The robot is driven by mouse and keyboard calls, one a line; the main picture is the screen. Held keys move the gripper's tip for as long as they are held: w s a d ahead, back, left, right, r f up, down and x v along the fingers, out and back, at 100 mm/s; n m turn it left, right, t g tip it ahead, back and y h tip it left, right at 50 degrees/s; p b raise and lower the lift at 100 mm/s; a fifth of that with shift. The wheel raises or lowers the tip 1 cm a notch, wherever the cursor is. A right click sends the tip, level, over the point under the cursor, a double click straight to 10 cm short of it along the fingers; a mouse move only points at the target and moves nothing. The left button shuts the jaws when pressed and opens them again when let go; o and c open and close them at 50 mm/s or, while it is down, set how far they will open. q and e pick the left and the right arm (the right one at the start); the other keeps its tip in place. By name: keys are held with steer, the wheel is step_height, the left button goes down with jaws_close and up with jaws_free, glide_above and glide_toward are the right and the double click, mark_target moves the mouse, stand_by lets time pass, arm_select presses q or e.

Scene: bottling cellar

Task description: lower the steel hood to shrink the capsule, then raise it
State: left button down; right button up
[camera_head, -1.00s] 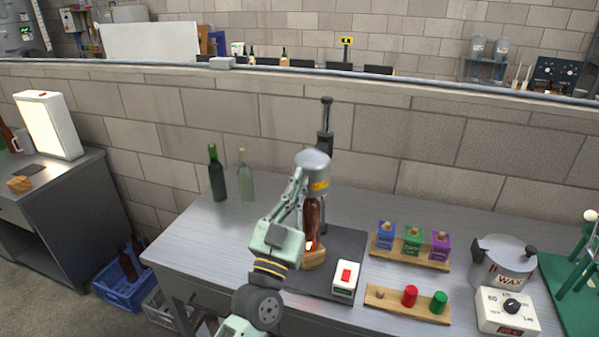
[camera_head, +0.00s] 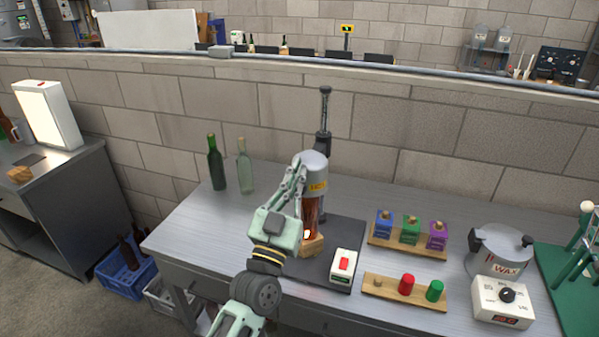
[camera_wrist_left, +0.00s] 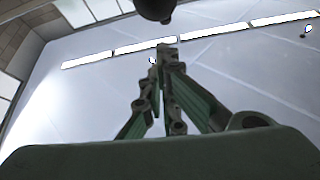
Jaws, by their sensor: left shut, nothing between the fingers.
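The steel hood (camera_head: 315,167), a grey cylinder with a yellow label, hangs on a dark upright post (camera_head: 325,120) over the bench. A brown bottle (camera_head: 311,212) stands upright under it by a wooden block (camera_head: 313,246). The bottle's top is hidden inside the hood, so the capsule cannot be seen. My left gripper (camera_head: 297,165) is shut and empty, its fingertips at the hood's left side; contact is unclear. In the left wrist view the closed fingers (camera_wrist_left: 165,58) point up below a dark round knob (camera_wrist_left: 155,8). My right gripper is out of view.
A white box with a red switch (camera_head: 344,264) stands right of the bottle. Racks of small boxes (camera_head: 408,243) and capsules (camera_head: 405,292), and a wax pot (camera_head: 498,252), stand further right. Two bottles (camera_head: 216,165) stand at the back left. The bench's left side is clear.

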arm_select(q)
steer(key=r+b+v, duration=0.1)
steer(key=b+v, duration=0.3)
steer(key=v, duration=0.5)
steer(key=shift+s+a, duration=0.15)
steer(key=shift+s, duration=0.45)
steer(key=shift+f, duration=0.1)
steer(key=shift+h, duration=0.3)
stand_by(0.9)
